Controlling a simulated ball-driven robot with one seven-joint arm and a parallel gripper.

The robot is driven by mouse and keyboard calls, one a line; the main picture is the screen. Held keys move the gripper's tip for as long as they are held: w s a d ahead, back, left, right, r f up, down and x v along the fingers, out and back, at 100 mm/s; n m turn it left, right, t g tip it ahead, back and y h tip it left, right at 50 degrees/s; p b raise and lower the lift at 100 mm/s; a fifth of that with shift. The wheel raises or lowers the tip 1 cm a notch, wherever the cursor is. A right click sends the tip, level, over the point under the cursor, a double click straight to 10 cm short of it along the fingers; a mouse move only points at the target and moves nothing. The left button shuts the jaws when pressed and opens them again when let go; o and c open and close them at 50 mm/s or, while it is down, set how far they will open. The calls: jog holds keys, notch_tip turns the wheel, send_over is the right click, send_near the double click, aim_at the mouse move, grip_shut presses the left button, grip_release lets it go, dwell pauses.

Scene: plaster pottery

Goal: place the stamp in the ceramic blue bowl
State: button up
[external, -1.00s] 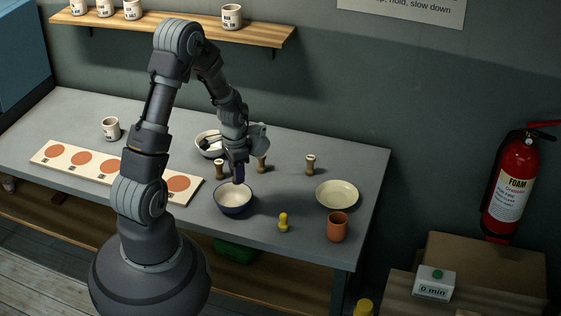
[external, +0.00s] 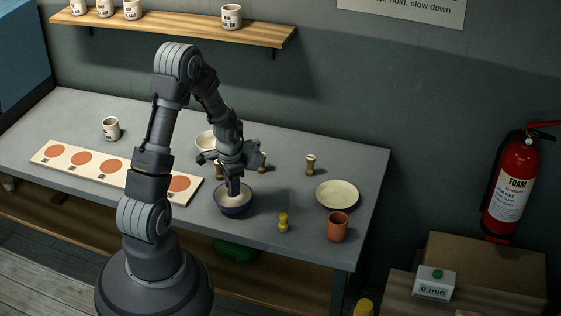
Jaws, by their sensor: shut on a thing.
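The blue bowl (external: 234,211), dark blue outside and pale inside, stands near the table's front edge. My gripper (external: 234,189) points down over this bowl, with its fingertips low at the bowl's opening. It is shut on a stamp, which the fingers mostly hide.
A pale bowl (external: 205,142) is behind my gripper. A yellow knobbed piece (external: 283,222), a cream plate (external: 337,194) and a terracotta cup (external: 338,227) are right of the blue bowl. A board with orange discs (external: 57,165) and a white mug (external: 111,128) are left.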

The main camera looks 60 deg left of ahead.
notch_tip(320, 180, down, 2)
jog(key=shift+f+b, duration=0.1)
jog(key=shift+b, duration=0.45)
jog(key=o, duration=1.1)
notch_tip(320, 180, up, 7)
jog(key=p, duration=0.6)
jog(key=shift+r, duration=0.2)
jog(key=shift+f, duration=0.1)
